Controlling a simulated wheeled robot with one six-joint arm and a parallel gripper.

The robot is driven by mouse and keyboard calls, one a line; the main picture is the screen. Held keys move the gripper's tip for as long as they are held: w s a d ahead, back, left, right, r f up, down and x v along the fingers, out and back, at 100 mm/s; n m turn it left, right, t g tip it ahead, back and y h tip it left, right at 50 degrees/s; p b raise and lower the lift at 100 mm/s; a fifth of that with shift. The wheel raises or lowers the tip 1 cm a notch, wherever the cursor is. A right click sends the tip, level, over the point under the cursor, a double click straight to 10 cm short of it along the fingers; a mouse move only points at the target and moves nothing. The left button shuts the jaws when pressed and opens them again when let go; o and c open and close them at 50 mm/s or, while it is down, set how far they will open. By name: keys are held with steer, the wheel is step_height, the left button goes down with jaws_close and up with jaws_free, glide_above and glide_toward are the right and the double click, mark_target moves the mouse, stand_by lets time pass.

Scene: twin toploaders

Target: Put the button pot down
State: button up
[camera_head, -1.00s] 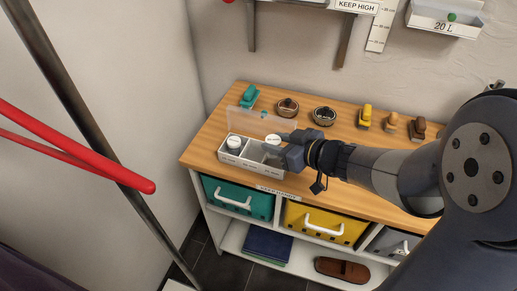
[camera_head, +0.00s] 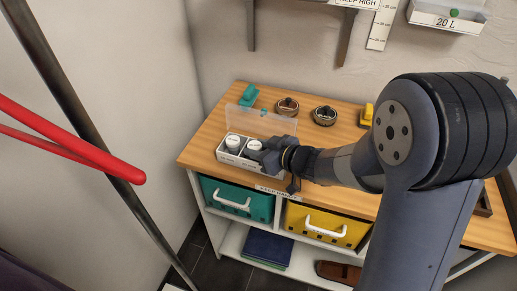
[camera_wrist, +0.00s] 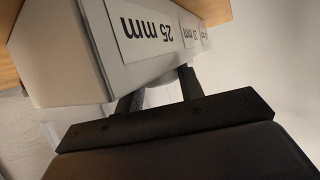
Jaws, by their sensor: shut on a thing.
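The button pot (camera_head: 254,146), with a round white lid, is in my gripper (camera_head: 264,153) at the middle of the divided white box (camera_head: 225,159). I cannot tell whether its base touches the box floor. A second white-lidded pot (camera_head: 233,142) stands just left of it in the left compartment. In the wrist view, my gripper's two dark fingers (camera_wrist: 158,88) are either side of a pale rounded part of the pot (camera_wrist: 158,97), mostly hidden. The box wall (camera_wrist: 70,50) with a "25 mm" label fills the upper part.
The box's clear lid (camera_head: 246,119) stands open behind it. Two round dark tins (camera_head: 287,106) (camera_head: 324,115) and a teal object (camera_head: 248,95) are farther back on the wooden top (camera_head: 208,135). Teal (camera_head: 238,199) and yellow (camera_head: 326,222) drawers are below. My arm covers the right side.

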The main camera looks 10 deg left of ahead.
steer(key=shift+f, duration=0.2)
steer(key=o, duration=0.7)
steer(key=shift+r, duration=0.1)
steer(key=shift+r, duration=0.15)
steer(key=shift+s+d+r, duration=0.1)
steer(key=shift+d+r, duration=0.1)
steer(key=shift+d, duration=0.1)
steer(key=p+v, duration=0.1)
steer(key=v, duration=1)
steer(key=shift+p, duration=0.4)
